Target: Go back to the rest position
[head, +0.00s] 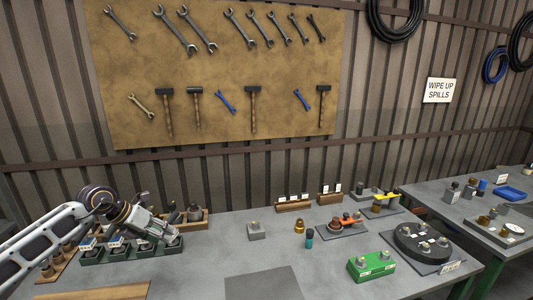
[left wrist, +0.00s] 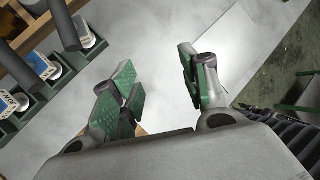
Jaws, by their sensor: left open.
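My left gripper (head: 168,233) is at the left of the workbench (head: 215,262), above or beside a dark green rack (head: 105,258). In the left wrist view its two green-padded fingers (left wrist: 165,85) are spread apart. Nothing is between them, and bare grey bench shows beyond. My left arm comes in from the left edge of the head view. The right gripper is in neither view.
The green rack (left wrist: 45,88) with blue-and-white labelled pieces lies close to the left gripper. A wooden tray (head: 208,218) stands behind it. A grey block (head: 256,232), a green box (head: 371,266) and a black round fixture (head: 422,243) stand farther right. The bench's middle front is clear.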

